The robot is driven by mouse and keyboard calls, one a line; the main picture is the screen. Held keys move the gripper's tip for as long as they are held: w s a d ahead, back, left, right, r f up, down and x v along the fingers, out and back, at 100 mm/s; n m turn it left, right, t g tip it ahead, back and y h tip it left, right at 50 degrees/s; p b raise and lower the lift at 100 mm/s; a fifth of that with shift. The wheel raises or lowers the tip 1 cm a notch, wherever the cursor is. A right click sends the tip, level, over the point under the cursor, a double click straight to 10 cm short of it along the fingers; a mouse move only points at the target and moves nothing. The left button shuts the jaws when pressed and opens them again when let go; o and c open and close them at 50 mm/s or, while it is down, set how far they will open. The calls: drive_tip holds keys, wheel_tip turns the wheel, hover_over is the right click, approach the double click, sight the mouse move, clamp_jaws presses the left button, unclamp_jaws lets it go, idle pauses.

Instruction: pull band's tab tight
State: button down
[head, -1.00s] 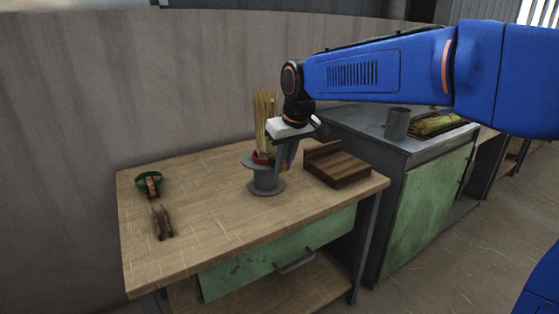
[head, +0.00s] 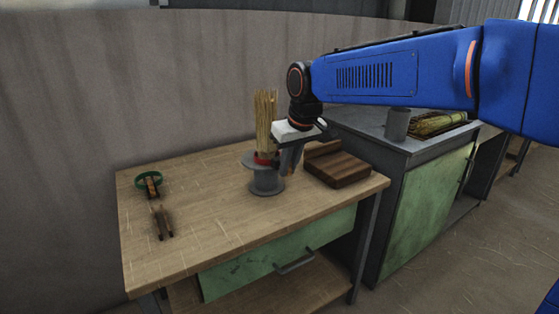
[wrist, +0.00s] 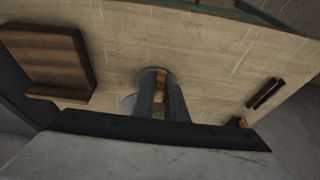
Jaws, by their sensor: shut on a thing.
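A bundle of straw (head: 265,118) stands upright in a grey spool-shaped stand (head: 266,185) on the wooden table. A red band (head: 262,160) goes around the bundle's lower part, just above the stand's upper disc. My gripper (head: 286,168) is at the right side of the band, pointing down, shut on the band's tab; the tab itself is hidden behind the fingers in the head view. In the wrist view my gripper's fingers (wrist: 161,98) are close together with a small tan piece between them, and the grey stand (wrist: 150,78) shows behind them.
A wooden block with a raised back (head: 338,168) lies close to the right of the gripper. A green ring (head: 149,180) and a wooden clamp-like tool (head: 161,222) lie at left. A grey cup (head: 397,123) and more straw (head: 438,124) are on the cabinet. The table's front middle is clear.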

drive_tip(key=shift+s+d, duration=0.45)
drive_tip(key=shift+s, duration=0.2)
drive_tip(key=shift+s+d, duration=0.4)
drive_tip(key=shift+s, duration=0.2)
drive_tip(key=c, duration=1.4)
unclamp_jaws()
drive_tip(key=shift+o, duration=0.2)
drive_tip(key=shift+r, duration=0.1)
drive_tip(key=v, duration=0.7)
drive_tip(key=shift+s, duration=0.25)
drive_tip(key=shift+d, duration=0.25)
